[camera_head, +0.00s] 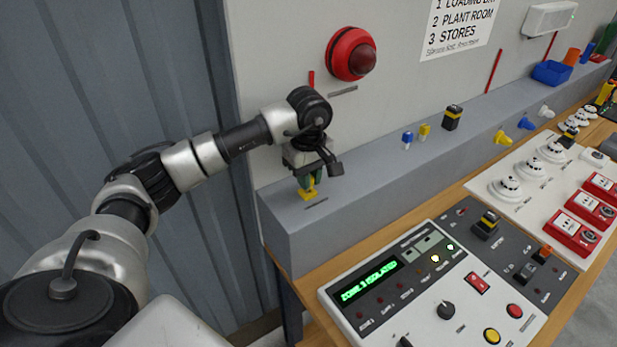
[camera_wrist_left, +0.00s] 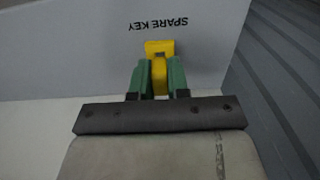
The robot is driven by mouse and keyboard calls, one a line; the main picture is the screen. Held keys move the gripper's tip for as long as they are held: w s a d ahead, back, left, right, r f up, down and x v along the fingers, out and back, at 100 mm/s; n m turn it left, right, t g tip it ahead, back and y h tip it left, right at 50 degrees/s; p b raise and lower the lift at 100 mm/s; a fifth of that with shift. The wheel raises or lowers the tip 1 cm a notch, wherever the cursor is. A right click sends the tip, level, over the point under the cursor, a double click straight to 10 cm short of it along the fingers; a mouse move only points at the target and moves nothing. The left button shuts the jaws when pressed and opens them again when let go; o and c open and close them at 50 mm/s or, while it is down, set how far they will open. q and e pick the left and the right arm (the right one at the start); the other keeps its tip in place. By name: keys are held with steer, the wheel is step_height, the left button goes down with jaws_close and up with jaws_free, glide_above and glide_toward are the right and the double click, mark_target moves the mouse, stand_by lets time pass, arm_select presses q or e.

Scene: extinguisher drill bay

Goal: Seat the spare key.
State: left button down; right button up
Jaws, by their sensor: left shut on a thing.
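My left gripper (camera_head: 308,181) points down over the near left end of the grey ledge. Its green fingers are shut on a yellow key (camera_head: 307,193), which also shows between the fingers in the left wrist view (camera_wrist_left: 159,75). The key's square yellow end is at or just above the ledge top. I cannot tell whether it sits in a slot, as the fingers and the key hide that spot. A printed SPARE KEY label (camera_wrist_left: 157,23) is on the ledge beside the key, upside down in the left wrist view. My right gripper is not in view.
A wall with a red alarm beacon (camera_head: 351,54) stands behind the ledge (camera_head: 370,172). Small blue (camera_head: 407,139) and yellow (camera_head: 424,131) pieces stand farther along it.

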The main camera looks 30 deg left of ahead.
arm_select(q)
steer(key=shift+f+b, duration=0.7)
steer(key=shift+f, duration=0.05)
stand_by(0.6)
steer(key=c, duration=0.7)
jaws_free()
steer(key=shift+r, duration=0.15)
steer(key=shift+r+p, duration=2)
steer(key=shift+r, duration=1.4)
